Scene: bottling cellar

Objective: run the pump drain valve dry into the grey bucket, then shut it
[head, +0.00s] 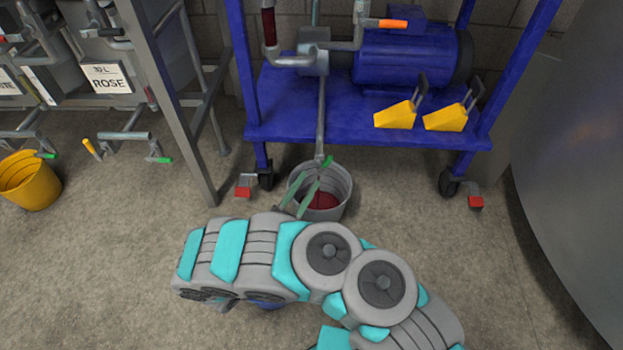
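The grey bucket (343,179) stands on the floor below the front edge of the blue pump cart, with dark red liquid in its bottom. The pump's drain pipe (321,115) runs down over the cart's edge to the drain valve, which has a short green lever (327,161) above the bucket. A small trace of red shows below the outlet; I cannot tell whether it is still running. My gripper (311,178) reaches over the bucket's near left rim. Its two green fingers are apart with nothing visible between them, and their tips are just short of the lever.
The blue pump (405,55) has an orange-handled lever (392,23). Two yellow wedges (395,115) (446,118) lie on the cart shelf (300,105). At left are a yellow bucket (30,180), a ROSE sign (108,78) and a grey frame leg (175,100). A large grey tank (575,160) stands right.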

